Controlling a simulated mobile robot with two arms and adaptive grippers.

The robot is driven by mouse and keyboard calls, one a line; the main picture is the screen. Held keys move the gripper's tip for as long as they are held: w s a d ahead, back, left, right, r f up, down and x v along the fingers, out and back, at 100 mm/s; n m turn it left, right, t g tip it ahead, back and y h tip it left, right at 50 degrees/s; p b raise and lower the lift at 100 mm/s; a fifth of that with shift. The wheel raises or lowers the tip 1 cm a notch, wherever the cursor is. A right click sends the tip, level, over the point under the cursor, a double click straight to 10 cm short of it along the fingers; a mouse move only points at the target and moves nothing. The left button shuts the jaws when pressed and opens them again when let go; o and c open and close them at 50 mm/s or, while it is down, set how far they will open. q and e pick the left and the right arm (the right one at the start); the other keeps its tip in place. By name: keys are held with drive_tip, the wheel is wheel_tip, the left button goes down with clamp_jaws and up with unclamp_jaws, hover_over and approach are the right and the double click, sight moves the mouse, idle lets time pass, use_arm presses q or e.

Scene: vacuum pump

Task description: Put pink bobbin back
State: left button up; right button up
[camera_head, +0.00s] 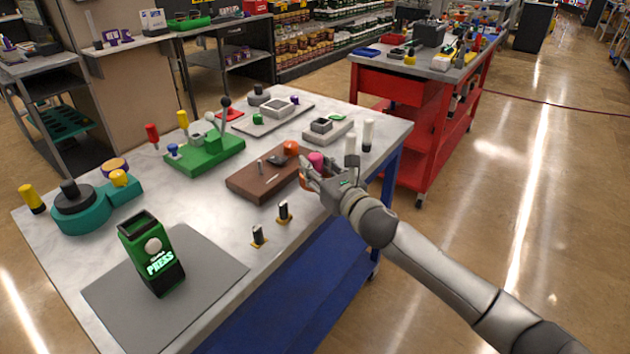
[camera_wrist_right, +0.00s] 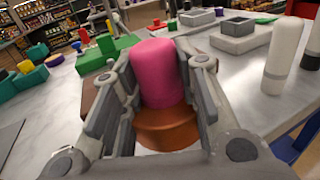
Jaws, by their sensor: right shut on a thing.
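The pink bobbin (camera_head: 316,160) is at the front right edge of the brown block (camera_head: 256,181) on the table. My right gripper (camera_head: 311,172) is shut on it, with the arm reaching in from the right. In the right wrist view the pink bobbin (camera_wrist_right: 160,72) stands upright between the fingers of the right gripper (camera_wrist_right: 158,80). A round orange-brown piece (camera_wrist_right: 166,130) sits directly under it; I cannot tell if the two are joined. The fingers hide part of the bobbin's sides. My left gripper is not in view.
An orange knob (camera_head: 290,147) stands on the brown block. A green fixture with a lever (camera_head: 205,155) and a green press box (camera_head: 151,254) are to the left. The table's right edge is near my wrist.

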drive_tip(key=shift+w+f, duration=0.3)
drive_tip(key=shift+f, duration=1.6)
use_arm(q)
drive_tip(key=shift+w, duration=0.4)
use_arm(e)
drive_tip(key=shift+f, duration=0.15)
drive_tip(key=o, duration=1)
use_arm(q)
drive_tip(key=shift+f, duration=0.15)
